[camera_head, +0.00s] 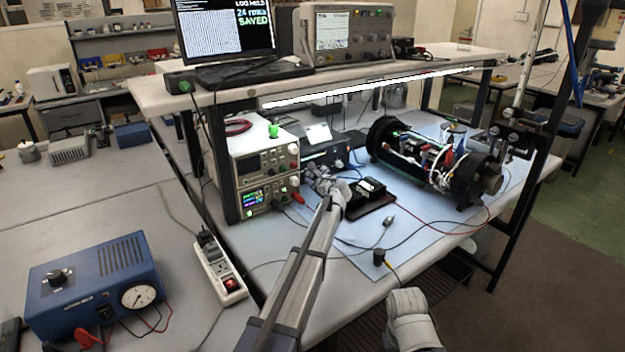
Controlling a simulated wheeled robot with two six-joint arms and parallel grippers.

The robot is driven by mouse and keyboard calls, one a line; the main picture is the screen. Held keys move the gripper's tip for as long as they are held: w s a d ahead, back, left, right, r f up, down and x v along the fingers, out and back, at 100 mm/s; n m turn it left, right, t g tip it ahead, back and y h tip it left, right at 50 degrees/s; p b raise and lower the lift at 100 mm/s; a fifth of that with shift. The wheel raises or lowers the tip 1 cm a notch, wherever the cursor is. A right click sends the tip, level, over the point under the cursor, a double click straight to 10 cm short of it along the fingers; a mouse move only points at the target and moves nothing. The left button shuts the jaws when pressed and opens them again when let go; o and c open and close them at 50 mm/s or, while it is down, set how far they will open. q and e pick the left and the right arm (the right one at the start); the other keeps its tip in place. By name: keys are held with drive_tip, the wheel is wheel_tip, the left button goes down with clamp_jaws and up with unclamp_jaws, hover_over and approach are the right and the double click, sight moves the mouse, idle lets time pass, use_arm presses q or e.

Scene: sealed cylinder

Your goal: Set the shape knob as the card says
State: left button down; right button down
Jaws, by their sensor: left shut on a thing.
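My left gripper (318,175) reaches in from the lower middle to the front of a dark instrument box (328,151) under the shelf. The fingers look closed at the lower left of its front panel. The gripper hides what is between them, apparently the shape knob. A small white card (318,132) stands on top of the box; its writing is too small to read.
Stacked power supplies (264,166) stand just left of my left gripper. A dark tray (369,203) lies close on its right. A large open cylinder (436,157) with electronics lies farther right. Cables cross the blue mat (430,215).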

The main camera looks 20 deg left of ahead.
use_arm(q)
drive_tip(key=shift+s+f+n+t+b, duration=0.15)
drive_tip(key=shift+f+n+t+b, duration=0.15)
drive_tip(key=shift+n+t+b, duration=0.5)
drive_tip(key=shift+a+n+t+b, duration=0.1)
drive_tip(key=shift+n+t+b, duration=0.2)
drive_tip(key=shift+n+b, duration=0.6)
drive_tip(key=shift+r+n, duration=0.1)
drive_tip(key=shift+n, duration=0.3)
drive_tip(key=c, duration=0.6)
unclamp_jaws()
drive_tip(key=shift+p+v, duration=0.75)
drive_tip(key=shift+v, duration=3.15)
